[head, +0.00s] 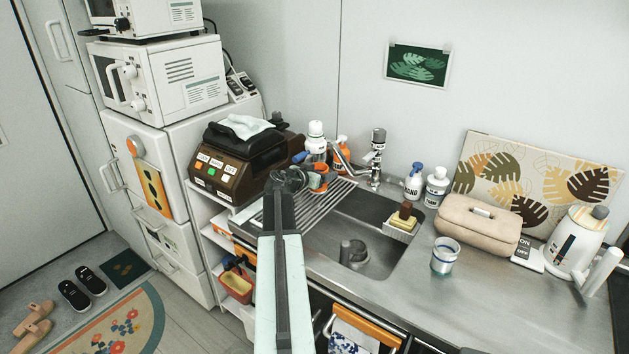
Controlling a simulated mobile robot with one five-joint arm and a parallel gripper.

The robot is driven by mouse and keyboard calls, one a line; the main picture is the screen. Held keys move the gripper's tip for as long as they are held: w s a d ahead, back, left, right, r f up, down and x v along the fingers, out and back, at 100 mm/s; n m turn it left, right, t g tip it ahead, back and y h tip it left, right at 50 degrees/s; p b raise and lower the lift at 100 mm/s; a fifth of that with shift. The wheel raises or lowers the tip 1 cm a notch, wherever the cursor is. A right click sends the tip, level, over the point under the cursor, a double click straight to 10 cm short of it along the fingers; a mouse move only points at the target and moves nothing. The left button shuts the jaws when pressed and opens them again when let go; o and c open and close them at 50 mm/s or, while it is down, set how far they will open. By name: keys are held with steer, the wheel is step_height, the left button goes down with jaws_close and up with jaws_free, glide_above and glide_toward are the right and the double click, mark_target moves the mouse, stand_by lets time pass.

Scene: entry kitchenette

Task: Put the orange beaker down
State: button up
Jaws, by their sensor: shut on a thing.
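The orange beaker (319,184) is at the end of my outstretched arm, just above or at the ribbed drainboard left of the sink. My gripper (308,178) is dark and shut on the beaker. The arm hides part of the area below it, and I cannot tell whether the beaker's base touches the drainboard (322,205).
The sink basin (379,232) lies right of the drainboard. A brown machine (238,162) stands to the left. Bottles (316,138) and the faucet (376,158) stand close behind. A blue-and-white cup (444,260) is on the right counter, with bare steel in front.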

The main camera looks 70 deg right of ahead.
step_height(320, 180, down, 4)
steer(key=b, duration=0.3)
steer(key=shift+b, duration=0.35)
steer(key=shift+w+a+r, duration=0.15)
steer(key=shift+w+r, duration=0.1)
steer(key=shift+w, duration=0.05)
steer(key=shift+f, duration=0.2)
steer(key=o, duration=1.5)
steer(key=shift+r, duration=0.1)
steer(key=shift+r+p, duration=0.3)
steer(key=shift+p, duration=0.15)
steer(key=p+v, duration=0.3)
steer(key=v, duration=0.9)
steer(key=shift+f, duration=0.1)
